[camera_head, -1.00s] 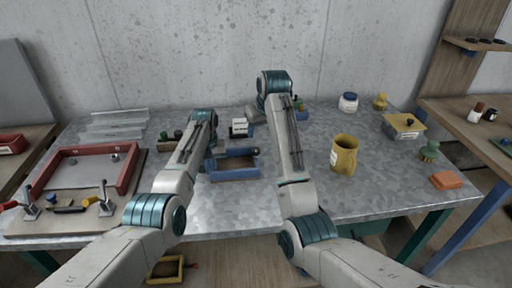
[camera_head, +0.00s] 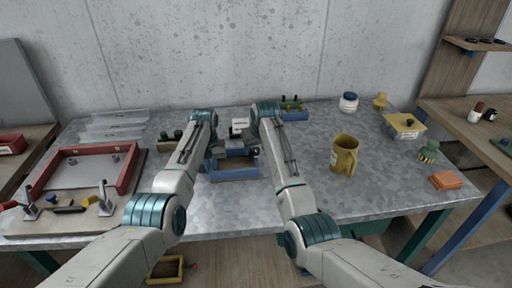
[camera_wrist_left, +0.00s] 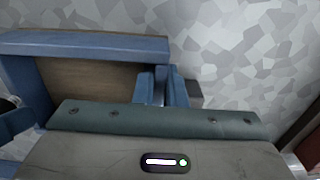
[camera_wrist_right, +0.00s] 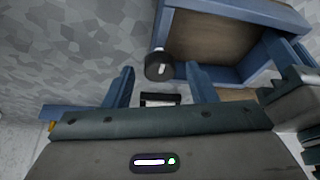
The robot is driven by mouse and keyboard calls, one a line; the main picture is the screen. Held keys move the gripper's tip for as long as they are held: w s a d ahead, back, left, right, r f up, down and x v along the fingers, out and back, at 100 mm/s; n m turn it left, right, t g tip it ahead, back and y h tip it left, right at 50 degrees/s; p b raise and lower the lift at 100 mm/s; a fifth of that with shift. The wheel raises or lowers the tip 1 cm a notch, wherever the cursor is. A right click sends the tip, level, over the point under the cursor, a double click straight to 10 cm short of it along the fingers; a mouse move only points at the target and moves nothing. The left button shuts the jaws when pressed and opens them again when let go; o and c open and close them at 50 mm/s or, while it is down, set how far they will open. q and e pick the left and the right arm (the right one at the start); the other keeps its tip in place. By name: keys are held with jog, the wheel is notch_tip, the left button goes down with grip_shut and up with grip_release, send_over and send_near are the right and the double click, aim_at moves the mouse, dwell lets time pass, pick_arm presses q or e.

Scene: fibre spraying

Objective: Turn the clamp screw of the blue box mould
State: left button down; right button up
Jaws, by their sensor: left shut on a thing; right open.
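The blue box mould (camera_head: 236,174) stands near the middle of the metal table; its brown inside shows in the left wrist view (camera_wrist_left: 90,76) and right wrist view (camera_wrist_right: 215,36). The clamp screw has a dark round knob (camera_wrist_right: 159,66) beside the mould's wall. My left gripper (camera_wrist_left: 162,86) is shut on the mould's wall at the side away from the knob. My right gripper (camera_wrist_right: 160,88) is open, its fingers on either side of the line to the knob, which lies just beyond the fingertips. In the head view the arms partly hide the mould and screw.
A red frame (camera_head: 66,154) lies on the left. A yellow jug (camera_head: 343,156) stands to the right. The tabletop in front of the mould is clear.

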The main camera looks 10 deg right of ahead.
jog(key=c, duration=1)
jog(key=shift+m, duration=0.4)
jog(key=m+h, duration=0.1)
jog(key=m, duration=0.2)
jog(key=shift+a+h, duration=0.1)
jog(key=shift+h, duration=0.2)
jog(key=m+h, duration=0.1)
jog(key=m, duration=0.2)
jog(key=shift+m, duration=0.3)
jog(key=m+h, duration=0.1)
jog(key=m, duration=0.2)
jog(key=m+g+h, duration=0.1)
jog(key=m, duration=0.2)
jog(key=shift+w+a+g, duration=0.1)
jog(key=shift+a+g, duration=0.05)
jog(key=shift+g, duration=0.15)
jog(key=shift+m, duration=0.4)
